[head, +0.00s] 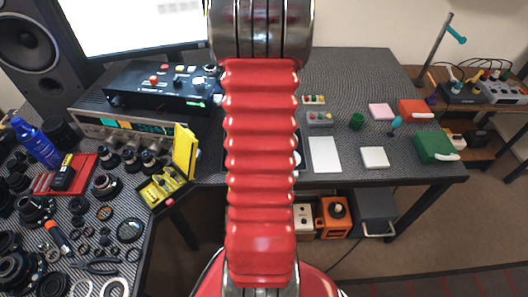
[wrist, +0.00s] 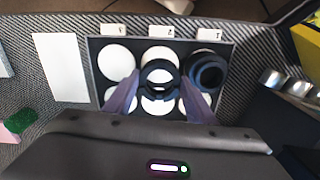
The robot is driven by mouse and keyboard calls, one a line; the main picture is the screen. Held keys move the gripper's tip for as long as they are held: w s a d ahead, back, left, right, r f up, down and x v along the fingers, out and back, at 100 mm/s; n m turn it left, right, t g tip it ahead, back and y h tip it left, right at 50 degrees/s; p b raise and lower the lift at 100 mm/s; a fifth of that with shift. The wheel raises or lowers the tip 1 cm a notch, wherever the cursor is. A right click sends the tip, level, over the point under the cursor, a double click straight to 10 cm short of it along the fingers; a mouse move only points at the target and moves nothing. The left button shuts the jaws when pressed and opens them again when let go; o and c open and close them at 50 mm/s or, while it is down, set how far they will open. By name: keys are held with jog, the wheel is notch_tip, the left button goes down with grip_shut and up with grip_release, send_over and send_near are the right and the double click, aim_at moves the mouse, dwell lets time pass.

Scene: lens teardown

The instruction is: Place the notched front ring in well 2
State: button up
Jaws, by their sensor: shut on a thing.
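In the wrist view my gripper (wrist: 158,90) is shut on a dark ring, the notched front ring (wrist: 159,64). The ring appears over the middle column of a dark tray (wrist: 92,68) with white round wells in two rows of three. White shows through the ring's opening. I cannot tell its height above the tray or whether it touches. Small white labels stand along the tray's far edge, the middle one (wrist: 161,32) behind the ring; their figures are too small to read surely. In the head view my arm hides the gripper, the ring and most of the tray.
A dark round lens part (wrist: 207,73) sits in the far right well. The far left well (wrist: 114,64) looks empty. A white sheet (wrist: 60,67) lies left of the tray. Metal cylinders (wrist: 285,82) stand to the right. In the head view, lens parts crowd the left bench around a red mat (head: 82,172).

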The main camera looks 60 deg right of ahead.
jog(key=shift+f, duration=1)
jog(key=shift+f, duration=1.9)
jog(key=shift+f, duration=0.1)
jog(key=o, duration=1.1)
notch_tip(320, 180, up, 12)
jog(key=shift+r, duration=0.15)
